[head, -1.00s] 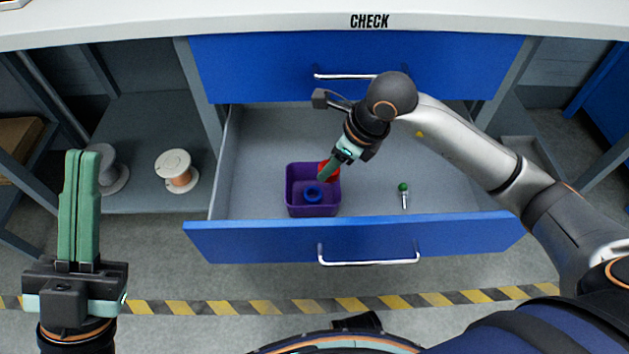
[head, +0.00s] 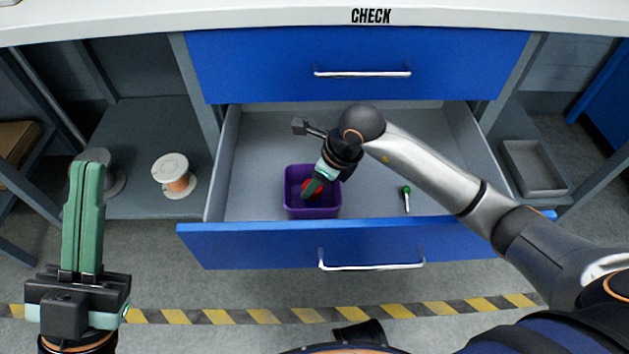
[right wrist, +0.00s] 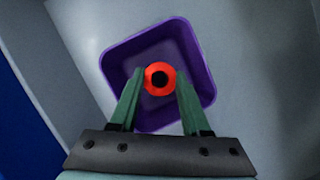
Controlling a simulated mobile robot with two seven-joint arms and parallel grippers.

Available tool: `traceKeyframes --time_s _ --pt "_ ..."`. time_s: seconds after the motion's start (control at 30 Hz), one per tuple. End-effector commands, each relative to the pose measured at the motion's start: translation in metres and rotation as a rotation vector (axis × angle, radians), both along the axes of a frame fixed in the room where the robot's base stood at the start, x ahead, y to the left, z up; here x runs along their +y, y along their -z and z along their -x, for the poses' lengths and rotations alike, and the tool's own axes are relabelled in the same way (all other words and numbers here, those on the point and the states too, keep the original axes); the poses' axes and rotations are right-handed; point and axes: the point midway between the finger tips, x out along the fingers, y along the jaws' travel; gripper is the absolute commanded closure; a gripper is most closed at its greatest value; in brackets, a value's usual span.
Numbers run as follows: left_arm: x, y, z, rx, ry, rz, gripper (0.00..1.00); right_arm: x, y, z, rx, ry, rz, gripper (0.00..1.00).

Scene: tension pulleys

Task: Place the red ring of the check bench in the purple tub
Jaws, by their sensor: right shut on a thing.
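The purple tub (head: 313,212) stands in the open drawer of the check bench, left of the drawer's middle. My right gripper (head: 309,189) points down within the tub's outline, shut on the red ring (head: 305,184). In the right wrist view the red ring (right wrist: 148,80) sits between the two green fingertips, with the purple tub (right wrist: 202,65) around and below it. I cannot tell how far the ring is above the tub's floor. The blue ring seen in the tub earlier is hidden now. My left gripper (head: 86,168) is shut and empty, upright at the far left.
The open drawer (head: 400,135) also holds a small green-topped pin (head: 406,195) right of the tub. A closed blue drawer (head: 450,65) is above. A copper spool (head: 174,175) stands on the left shelf, and a grey tray (head: 535,165) lies at the right.

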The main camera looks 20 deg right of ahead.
Motion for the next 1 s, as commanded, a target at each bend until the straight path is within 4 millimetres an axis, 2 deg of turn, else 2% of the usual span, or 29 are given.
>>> traceKeyframes --time_s 0.4,0.43,0.7,1.0 --pt "0.0004 0.0093 -0.0012 0.011 0.004 0.001 1.0 -0.0002 0.0106 -0.0002 0.0 0.001 0.0 1.0" --pt "0.0004 0.0093 -0.0012 0.011 0.004 0.001 1.0 -0.0003 0.0108 -0.0001 0.001 0.001 0.0 0.52" --pt "0.0004 0.0091 -0.0011 0.009 0.004 0.001 1.0 -0.0003 0.0106 0.0 0.0 0.001 0.0 0.23" --pt "0.0003 0.0056 -0.0007 0.006 0.005 0.0 1.0 0.0 0.0066 0.0 0.0 0.001 0.0 0.23"
